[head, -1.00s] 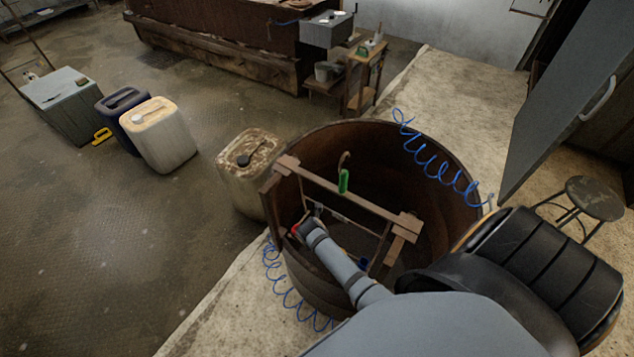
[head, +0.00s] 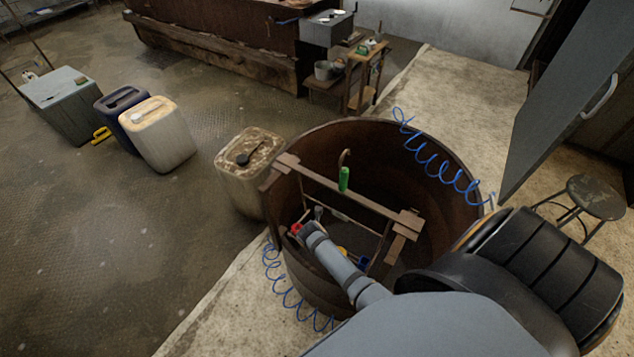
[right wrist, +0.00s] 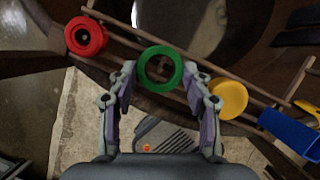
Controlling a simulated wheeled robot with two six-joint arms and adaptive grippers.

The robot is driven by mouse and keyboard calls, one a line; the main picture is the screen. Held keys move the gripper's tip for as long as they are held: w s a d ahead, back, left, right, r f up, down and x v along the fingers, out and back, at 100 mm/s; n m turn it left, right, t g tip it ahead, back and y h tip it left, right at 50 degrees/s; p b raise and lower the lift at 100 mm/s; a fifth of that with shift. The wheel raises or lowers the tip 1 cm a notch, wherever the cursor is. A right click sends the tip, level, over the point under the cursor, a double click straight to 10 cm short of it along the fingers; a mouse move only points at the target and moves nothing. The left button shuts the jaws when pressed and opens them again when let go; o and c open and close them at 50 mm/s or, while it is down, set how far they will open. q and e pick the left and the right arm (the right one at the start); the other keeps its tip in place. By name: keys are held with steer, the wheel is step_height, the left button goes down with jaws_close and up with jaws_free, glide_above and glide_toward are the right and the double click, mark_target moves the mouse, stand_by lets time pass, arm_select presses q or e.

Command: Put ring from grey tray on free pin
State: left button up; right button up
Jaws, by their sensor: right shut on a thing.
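My right gripper (right wrist: 160,78) is shut on a green ring (right wrist: 160,68), held between its two fingertips with its face toward the wrist camera. Behind it runs a wooden rail (right wrist: 122,38). A red ring (right wrist: 85,36) is at the rail, left of the green one. A yellow ring (right wrist: 228,98) is to the right, and a blue piece (right wrist: 290,135) is farther right. I cannot tell whether a pin is behind the green ring. In the head view my right gripper (head: 312,217) is inside the barrel, close to the red ring (head: 296,229). No grey tray is clearly identifiable. My left gripper is not in view.
The brown barrel (head: 445,165) surrounds the rack, whose upper bar (head: 375,207) crosses its opening. A green-handled hook (head: 343,179) hangs at that bar. Blue coiled hoses (head: 437,165) are by the barrel. Canisters stand left; a stool (head: 594,196) stands right.

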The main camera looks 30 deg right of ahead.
steer(key=o, duration=1.2)
steer(key=shift+o, duration=0.2)
steer(key=shift+r, duration=0.1)
steer(key=v, duration=1.2)
